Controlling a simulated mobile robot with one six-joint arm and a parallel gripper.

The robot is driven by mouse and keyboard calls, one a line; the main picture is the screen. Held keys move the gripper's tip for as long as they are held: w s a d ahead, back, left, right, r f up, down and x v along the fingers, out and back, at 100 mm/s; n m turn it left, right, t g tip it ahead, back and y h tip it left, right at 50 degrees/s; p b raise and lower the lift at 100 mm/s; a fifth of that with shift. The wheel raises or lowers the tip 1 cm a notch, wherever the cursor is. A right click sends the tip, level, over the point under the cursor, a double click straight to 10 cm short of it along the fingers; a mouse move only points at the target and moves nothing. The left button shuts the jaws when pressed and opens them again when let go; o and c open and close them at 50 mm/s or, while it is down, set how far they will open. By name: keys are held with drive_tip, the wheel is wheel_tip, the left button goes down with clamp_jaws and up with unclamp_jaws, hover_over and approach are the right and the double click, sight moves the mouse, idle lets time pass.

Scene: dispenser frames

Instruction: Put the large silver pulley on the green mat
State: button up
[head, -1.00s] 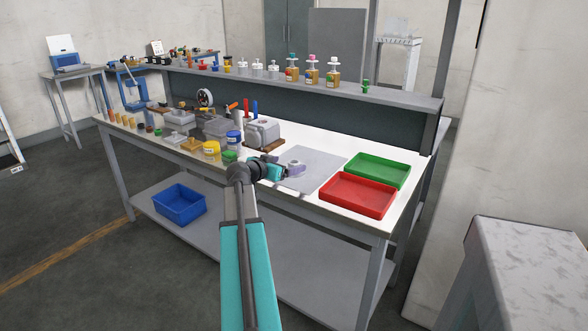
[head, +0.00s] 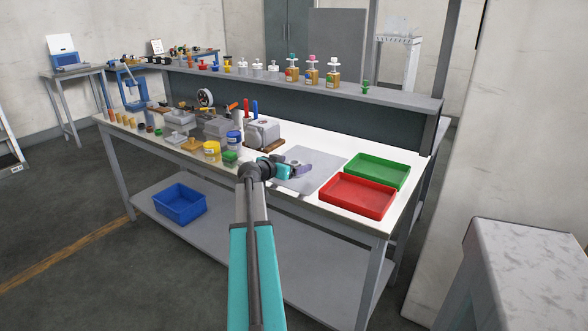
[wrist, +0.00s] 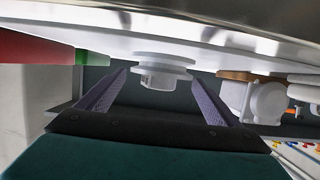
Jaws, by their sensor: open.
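The silver pulley, a pale stepped disc (wrist: 163,72), stands on the grey sheet. In the wrist view, which looks upside down, it lies between and just beyond the finger tips of my gripper (wrist: 159,77). I see no finger touching it. In the head view my gripper (head: 301,170) is low over the grey sheet and partly hides the pulley (head: 294,163). Its purple fingers are apart and empty. The green thing (head: 377,171) is a shallow tray with a raised rim at the bench's right; its edge also shows in the wrist view (wrist: 88,57).
A red tray (head: 357,195) lies in front of the green one. The grey sheet (head: 325,165) is otherwise bare. A shelf (head: 390,97) with bottles runs behind.

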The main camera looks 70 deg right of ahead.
drive_tip(key=shift+s+d+f, duration=0.1)
drive_tip(key=shift+d+f, duration=0.05)
drive_tip(key=shift+d, duration=0.25)
drive_tip(key=c, duration=1.5)
drive_tip(key=shift+c, duration=0.2)
drive_tip(key=shift+r, duration=0.2)
drive_tip(key=shift+r, duration=1.5)
drive_tip(key=shift+a+r+b, duration=0.1)
drive_tip(key=shift+a+b, duration=0.15)
drive_tip(key=shift+b, duration=0.05)
drive_tip(key=s+a, duration=0.1)
drive_tip(key=a, duration=0.4)
drive_tip(key=s+a+r+b, duration=0.1)
drive_tip(key=s+a, duration=0.1)
drive_tip(key=a, duration=0.2)
drive_tip(key=s+a, duration=0.2)
drive_tip(key=a, duration=0.3)
drive_tip(key=shift+s+a+r+b, duration=0.25)
drive_tip(key=shift+a+b, duration=0.05)
drive_tip(key=shift+b, duration=0.05)
